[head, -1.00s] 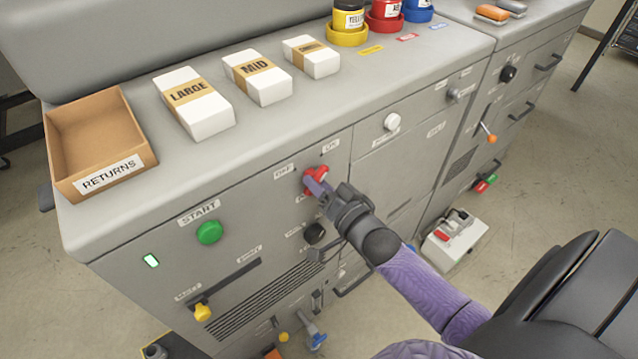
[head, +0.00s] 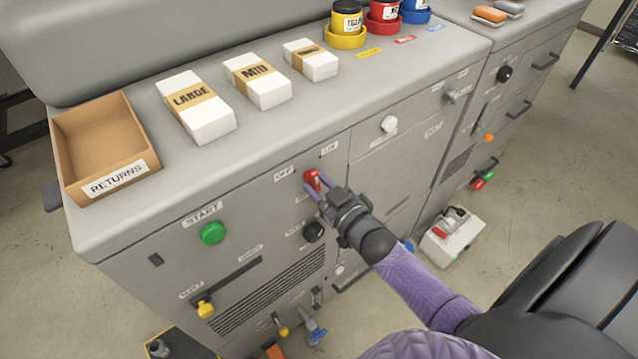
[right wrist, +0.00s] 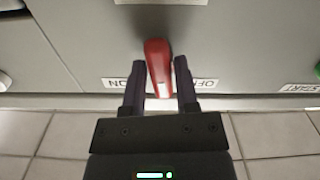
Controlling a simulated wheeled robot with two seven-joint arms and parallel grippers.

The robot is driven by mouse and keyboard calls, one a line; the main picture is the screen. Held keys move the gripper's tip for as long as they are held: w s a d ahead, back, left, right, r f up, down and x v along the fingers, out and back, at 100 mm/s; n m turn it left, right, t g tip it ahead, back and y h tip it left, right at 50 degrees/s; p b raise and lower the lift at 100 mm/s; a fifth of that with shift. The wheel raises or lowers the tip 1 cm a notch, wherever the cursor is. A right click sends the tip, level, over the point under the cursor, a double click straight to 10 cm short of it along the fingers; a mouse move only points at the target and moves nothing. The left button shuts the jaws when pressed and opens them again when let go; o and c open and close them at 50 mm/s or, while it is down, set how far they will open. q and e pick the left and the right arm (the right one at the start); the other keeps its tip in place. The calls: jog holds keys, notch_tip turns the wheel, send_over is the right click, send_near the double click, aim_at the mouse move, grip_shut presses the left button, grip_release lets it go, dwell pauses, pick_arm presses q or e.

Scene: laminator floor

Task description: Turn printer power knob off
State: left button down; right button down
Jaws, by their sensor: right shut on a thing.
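The red power knob (head: 312,180) is on the grey machine front, between the OFF label (head: 283,174) on its left and the ON label (head: 329,148) on its right. My right gripper (head: 317,193) is shut on the knob from the front. In the right wrist view the red knob (right wrist: 158,65) stands between the two dark fingers of my right gripper (right wrist: 160,75), nearly upright in the picture with a slight tilt. There the ON and OFF labels show upside down. The indicator (head: 155,260) left of the START button is dark. My left gripper is out of view.
The green START button (head: 212,232) is left of the knob. A black knob (head: 314,232) sits just below my gripper, and a white knob (head: 389,124) is to the right. The returns tray (head: 75,193) and paper packs (head: 262,80) are on top.

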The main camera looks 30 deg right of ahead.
jog(key=n, duration=0.5)
jog(key=shift+d+n, duration=0.1)
jog(key=shift+n, duration=1.1)
jog(key=shift+c, duration=2.2)
grip_release()
jog(key=shift+o, duration=0.3)
jog(key=s+p, duration=0.1)
jog(key=s, duration=0.9)
jog(key=shift+d+p, duration=0.3)
jog(key=shift+d, duration=0.1)
